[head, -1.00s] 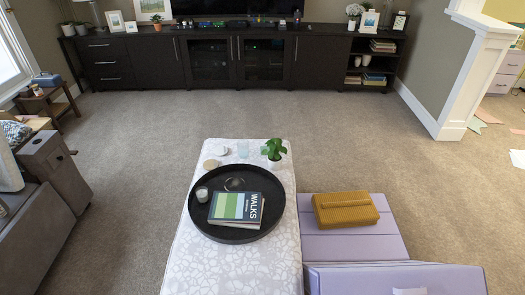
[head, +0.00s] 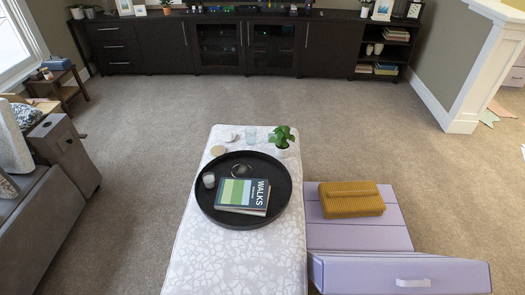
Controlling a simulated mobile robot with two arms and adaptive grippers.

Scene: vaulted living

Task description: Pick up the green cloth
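I cannot make out a certain green cloth. A small flat pale green piece (head: 489,118) lies on the carpet at the far right, beyond the end of the half wall. It is too small to tell whether it is cloth or paper. A peach-coloured flat piece (head: 503,109) lies beside it. Neither of my grippers shows in the head view.
A white patterned ottoman (head: 235,262) stands in front, bearing a black round tray (head: 232,223) with books, and a plant (head: 282,137). Right of it are a lilac box (head: 400,275) and a mustard case (head: 351,199). A grey sofa (head: 45,225) is left. Carpet between is clear.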

